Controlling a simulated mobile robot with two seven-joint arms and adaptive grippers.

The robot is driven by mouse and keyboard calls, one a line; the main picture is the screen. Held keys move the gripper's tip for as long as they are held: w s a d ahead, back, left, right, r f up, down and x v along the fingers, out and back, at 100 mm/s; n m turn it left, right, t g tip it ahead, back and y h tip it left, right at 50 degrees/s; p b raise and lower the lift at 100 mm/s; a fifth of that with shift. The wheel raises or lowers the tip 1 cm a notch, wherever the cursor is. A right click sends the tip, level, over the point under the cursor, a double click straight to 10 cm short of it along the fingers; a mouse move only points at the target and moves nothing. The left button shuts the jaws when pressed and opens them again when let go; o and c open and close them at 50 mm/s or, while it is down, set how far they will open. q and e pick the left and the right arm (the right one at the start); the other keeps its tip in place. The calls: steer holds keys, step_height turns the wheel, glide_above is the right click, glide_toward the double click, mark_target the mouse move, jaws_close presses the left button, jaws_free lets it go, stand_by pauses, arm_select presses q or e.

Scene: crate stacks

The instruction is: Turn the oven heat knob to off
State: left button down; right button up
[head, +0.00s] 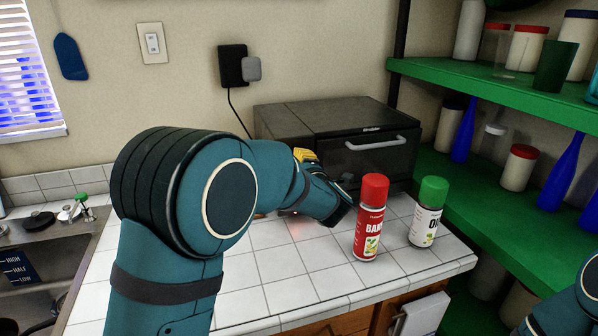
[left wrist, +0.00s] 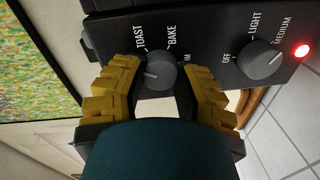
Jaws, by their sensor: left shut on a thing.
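The dark toaster oven (head: 325,115) stands on the tiled counter against the back wall, its door shut. My left gripper (head: 305,155) is at its front, mostly hidden by my arm in the head view. In the left wrist view, the yellow fingers of that gripper (left wrist: 165,85) are closed around a grey knob (left wrist: 160,72) marked TOAST and BAKE. A second knob (left wrist: 262,60) marked OFF, LIGHT and MEDIUM is to its right, free of the fingers, with its pointer near MEDIUM. A red lamp (left wrist: 302,50) glows beside it. My right gripper is not in view.
A red-capped bottle (head: 371,215) and a green-capped bottle (head: 429,212) stand on the counter right of my left arm. Green shelves (head: 510,90) with jars are at the right, and a sink (head: 40,245) is at the left. Free tiles (head: 285,265) lie in front.

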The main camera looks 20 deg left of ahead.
arm_select(q)
steer(key=n, duration=0.4)
steer(key=shift+a+r+n, duration=0.1)
steer(key=shift+r+n, duration=0.05)
steer(key=shift+n, duration=0.25)
stand_by(0.4)
steer(key=c, duration=0.6)
jaws_free()
steer(key=v, duration=1.2)
steer(key=shift+s+a, duration=0.1)
